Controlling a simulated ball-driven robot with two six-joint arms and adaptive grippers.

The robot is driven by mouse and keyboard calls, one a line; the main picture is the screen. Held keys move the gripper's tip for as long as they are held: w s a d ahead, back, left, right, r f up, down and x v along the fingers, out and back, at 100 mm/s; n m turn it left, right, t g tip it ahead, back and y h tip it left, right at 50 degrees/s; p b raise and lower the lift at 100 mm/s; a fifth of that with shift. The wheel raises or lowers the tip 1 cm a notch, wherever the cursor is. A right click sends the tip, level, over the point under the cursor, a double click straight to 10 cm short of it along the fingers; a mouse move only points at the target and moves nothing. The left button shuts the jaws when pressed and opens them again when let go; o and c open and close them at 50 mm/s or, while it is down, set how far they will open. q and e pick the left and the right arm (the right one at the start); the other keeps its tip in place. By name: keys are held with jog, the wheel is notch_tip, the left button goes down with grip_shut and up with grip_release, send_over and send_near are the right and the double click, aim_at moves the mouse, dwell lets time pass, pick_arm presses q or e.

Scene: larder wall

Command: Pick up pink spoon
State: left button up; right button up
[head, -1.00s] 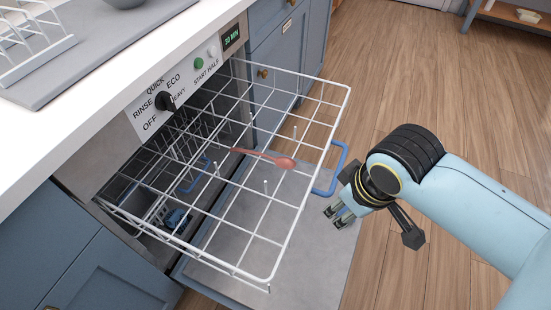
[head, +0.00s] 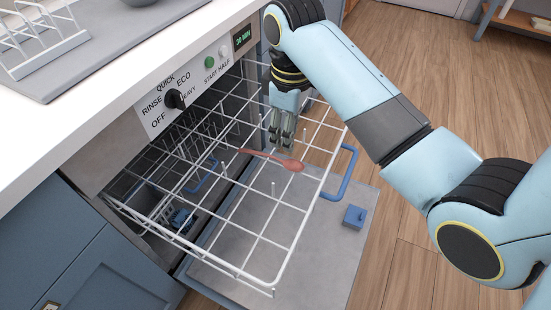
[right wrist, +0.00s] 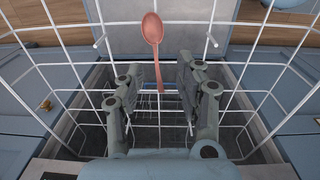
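The pink spoon (head: 274,159) lies across the wires of the pulled-out upper dishwasher rack (head: 277,239). In the head view its bowl points right and its handle left. My right gripper (head: 283,145) points down just above the handle, at the rack's far side. In the right wrist view the spoon (right wrist: 155,45) has its bowl at the top, and its handle end reaches between the fingertips (right wrist: 160,72). The fingers are spread apart and do not appear to touch it. My left gripper is not in view.
The dishwasher door (head: 325,245) is folded down below the rack, with a blue box (head: 354,216) on it. A blue handle (head: 343,172) sticks out from the rack's front. The counter (head: 70,118) borders the left. Short upright pins stand on the rack near the spoon.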

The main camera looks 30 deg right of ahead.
jog(key=w, duration=0.2)
jog(key=b, duration=0.2)
send_over(276, 158)
jog(key=shift+n, duration=0.4)
jog(key=f, duration=0.2)
jog(key=s+f, duration=0.1)
jog(key=f, duration=0.1)
jog(key=shift+d+f, duration=0.1)
jog(key=shift+f, duration=0.15)
jog(key=f, duration=0.2)
jog(key=w+f+b, duration=0.1)
jog(key=f, duration=0.2)
jog(key=shift+f+b, duration=0.2)
jog(key=shift+b, duration=0.1)
grip_shut()
